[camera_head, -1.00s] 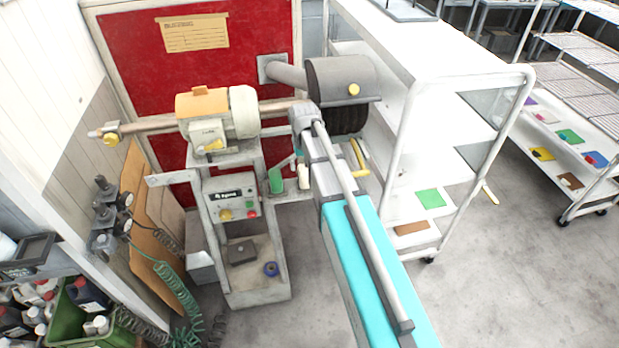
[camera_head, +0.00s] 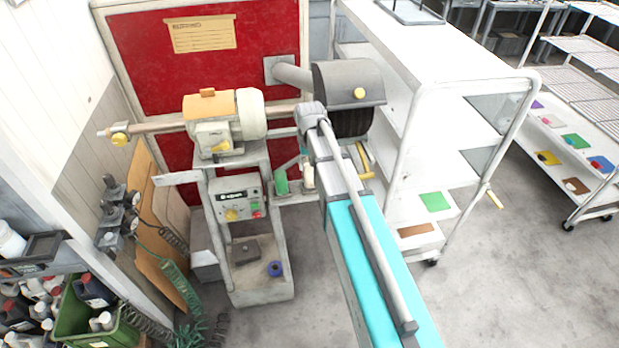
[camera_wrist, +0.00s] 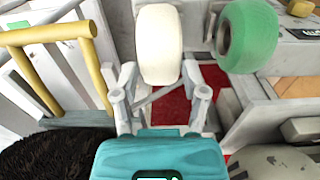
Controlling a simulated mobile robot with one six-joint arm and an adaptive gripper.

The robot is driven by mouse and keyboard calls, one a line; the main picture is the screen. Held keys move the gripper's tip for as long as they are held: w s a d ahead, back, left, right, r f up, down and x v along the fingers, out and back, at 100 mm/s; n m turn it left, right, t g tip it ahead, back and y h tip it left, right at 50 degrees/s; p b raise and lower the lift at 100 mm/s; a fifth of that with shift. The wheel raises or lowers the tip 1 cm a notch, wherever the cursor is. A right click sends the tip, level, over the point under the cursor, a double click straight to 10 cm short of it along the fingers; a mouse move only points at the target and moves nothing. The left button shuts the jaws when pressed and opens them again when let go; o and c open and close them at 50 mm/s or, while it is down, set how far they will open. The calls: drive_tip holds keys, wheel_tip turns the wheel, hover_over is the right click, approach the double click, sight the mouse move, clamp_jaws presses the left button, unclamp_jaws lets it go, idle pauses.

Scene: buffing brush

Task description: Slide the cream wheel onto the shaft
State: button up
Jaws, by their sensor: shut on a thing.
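The cream wheel (camera_wrist: 159,45) is between the two fingers of my gripper (camera_wrist: 158,82) in the wrist view, and they are shut on it. In the head view the cream wheel (camera_head: 308,175) shows as a small pale piece beside my arm; the arm hides most of the gripper. A green wheel (camera_wrist: 247,36) is close to its right in the wrist view, and left of it in the head view (camera_head: 281,183). The machine's tan shaft (camera_head: 158,128) sticks out left of the cream motor (camera_head: 218,122), with a yellow piece (camera_head: 120,139) near its tip.
A dark bristled brush (camera_wrist: 45,155) sits under a grey hood (camera_head: 348,82) close to my arm. A yellow handle (camera_wrist: 45,34) is at the left in the wrist view. A white shelf cart (camera_head: 425,110) stands to the right. The floor (camera_head: 505,270) at the right front is clear.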

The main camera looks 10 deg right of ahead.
drive_tip(key=shift+r+p, duration=2.15)
drive_tip(key=shift+r, duration=0.2)
drive_tip(key=shift+f, duration=0.15)
